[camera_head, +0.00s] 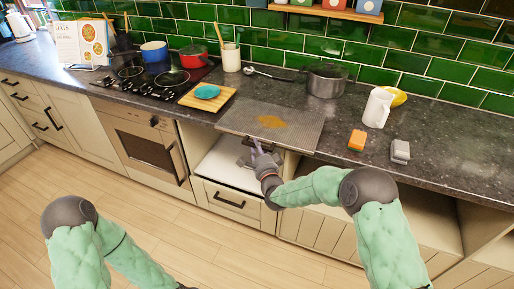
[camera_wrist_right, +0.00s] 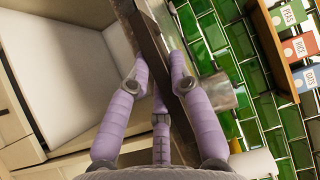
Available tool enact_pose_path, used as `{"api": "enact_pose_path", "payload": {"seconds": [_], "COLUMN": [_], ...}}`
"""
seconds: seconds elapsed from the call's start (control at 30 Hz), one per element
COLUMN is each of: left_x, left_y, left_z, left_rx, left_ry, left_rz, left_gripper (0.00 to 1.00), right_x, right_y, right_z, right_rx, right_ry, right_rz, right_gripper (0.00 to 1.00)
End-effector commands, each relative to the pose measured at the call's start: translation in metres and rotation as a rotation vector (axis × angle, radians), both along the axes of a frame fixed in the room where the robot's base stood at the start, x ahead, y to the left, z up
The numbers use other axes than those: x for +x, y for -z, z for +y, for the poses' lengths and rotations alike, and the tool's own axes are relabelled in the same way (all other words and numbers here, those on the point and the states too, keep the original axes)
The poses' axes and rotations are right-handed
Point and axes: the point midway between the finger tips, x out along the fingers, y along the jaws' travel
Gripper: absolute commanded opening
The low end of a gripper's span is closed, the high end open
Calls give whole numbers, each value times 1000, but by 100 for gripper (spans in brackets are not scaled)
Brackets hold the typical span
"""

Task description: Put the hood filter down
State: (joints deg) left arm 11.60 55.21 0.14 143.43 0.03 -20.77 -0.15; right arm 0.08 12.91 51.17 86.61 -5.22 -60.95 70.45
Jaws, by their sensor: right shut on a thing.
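The hood filter (camera_head: 295,124) is a flat grey mesh panel with an orange-brown stain. In the head view it lies flat over the counter (camera_head: 450,160), its near edge at the counter's front edge. I cannot tell whether it touches the top. My right gripper (camera_head: 257,151) is shut on the filter's near edge, from the front. In the right wrist view the filter shows edge-on as a dark strip (camera_wrist_right: 148,38) between the purple fingers (camera_wrist_right: 160,85). My left arm shows at the lower left; its gripper is out of frame.
Left of the filter are a wooden board (camera_head: 218,101) with a teal sponge (camera_head: 207,91) and the hob (camera_head: 150,83). Behind stands a grey pot (camera_head: 326,80).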

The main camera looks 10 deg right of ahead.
Motion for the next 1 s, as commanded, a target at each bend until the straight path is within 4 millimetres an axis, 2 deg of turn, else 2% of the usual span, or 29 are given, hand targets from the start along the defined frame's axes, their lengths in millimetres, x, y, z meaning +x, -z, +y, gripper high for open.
{"api": "enact_pose_path", "payload": {"seconds": [0.37, 0.4, 0.47, 0.5, 0.9, 0.93, 1.0], "left_x": [0, 0, 0, 0, 0, 0, 0], "left_y": [6, 5, 5, 5, 5, 5, 5], "left_z": [0, 0, 0, 0, 0, 0, 0], "left_rx": [0, 0, 0, 0, 0, 0, 0], "left_ry": [0, 0, 0, 0, 0, 0, 0], "left_rz": [0, 0, 0, 0, 0, 0, 0], "left_gripper": [0, 0, 0, 0, 0, 0, 0], "right_x": [0, 0, 0, 0, 0, 0, 0], "right_y": [3, 3, 3, 3, 5, 5, 5], "right_z": [0, 0, 0, 0, 0, 0, 0], "right_rx": [-1, -1, -1, -1, 1, 1, 0], "right_ry": [1, 1, 1, 0, 0, 0, 0], "right_rz": [-3, -3, -3, -3, 2, 2, 1], "right_gripper": [0, 30, 47, 49, 49, 46, 29]}}
